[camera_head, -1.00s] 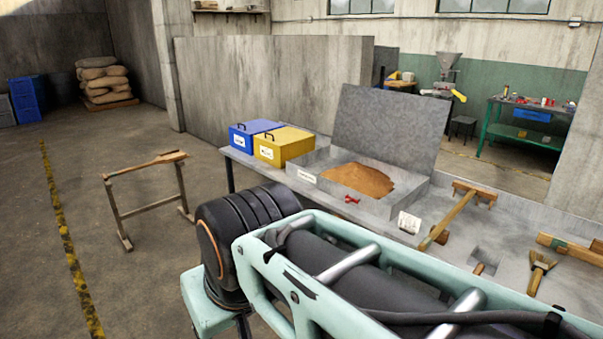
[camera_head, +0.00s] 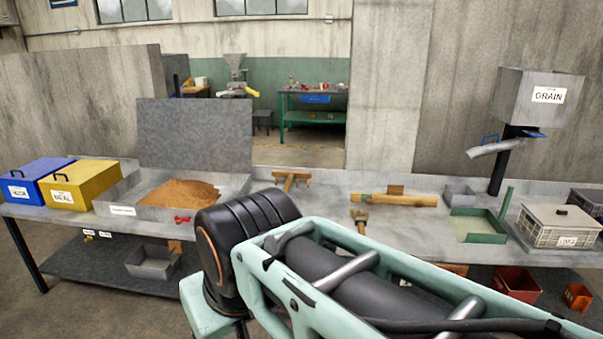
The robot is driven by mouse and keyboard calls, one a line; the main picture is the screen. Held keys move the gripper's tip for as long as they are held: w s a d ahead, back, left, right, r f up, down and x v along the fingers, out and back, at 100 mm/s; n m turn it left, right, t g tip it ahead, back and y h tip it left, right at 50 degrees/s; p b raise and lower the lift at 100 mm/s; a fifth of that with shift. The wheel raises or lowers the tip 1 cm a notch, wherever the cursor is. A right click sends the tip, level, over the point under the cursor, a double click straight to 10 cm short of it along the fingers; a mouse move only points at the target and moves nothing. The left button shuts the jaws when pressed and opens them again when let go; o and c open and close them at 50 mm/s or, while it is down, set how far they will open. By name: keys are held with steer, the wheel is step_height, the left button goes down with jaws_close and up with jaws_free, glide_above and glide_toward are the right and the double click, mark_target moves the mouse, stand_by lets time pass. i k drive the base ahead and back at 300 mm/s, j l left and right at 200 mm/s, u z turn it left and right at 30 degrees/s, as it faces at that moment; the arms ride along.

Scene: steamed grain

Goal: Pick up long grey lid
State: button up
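No thing in view is plainly marked as the long grey lid. A wide grey panel (camera_head: 195,135) stands upright behind a shallow grey tray (camera_head: 150,213) of brown loose material; I cannot tell whether it is a lid. At the far right, a grey crate (camera_head: 558,233) has a pale flat top (camera_head: 560,216). A darker grey box (camera_head: 588,203), cut by the right edge, stands beside it. My arm crosses the lower middle and hides part of the bench. My gripper is out of view.
The long bench (camera_head: 310,187) carries a blue box (camera_head: 30,182), a yellow box (camera_head: 80,187), a wooden tool (camera_head: 395,200), a brush (camera_head: 359,218) and a green tray (camera_head: 478,228). A grain hopper (camera_head: 535,98) rises at the right. Red bins (camera_head: 516,284) sit below.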

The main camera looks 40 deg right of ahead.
mark_target(548, 215)
steer(key=z, duration=2.85)
steer(key=i+l+u, duration=0.1)
steer(key=i, duration=0.4)
steer(key=i+l, duration=0.1)
steer(key=i, duration=0.4)
steer(key=i+l+u, duration=0.15)
steer(key=i, duration=0.3)
steer(key=i+l+u, duration=0.1)
steer(key=i, duration=0.4)
steer(key=i+l, duration=0.3)
steer(key=i, duration=0.2)
steer(key=i+l+u, duration=0.15)
steer(key=i, duration=0.3)
steer(key=i+l+u, duration=0.1)
steer(key=i+l, duration=0.2)
steer(key=i, duration=0.15)
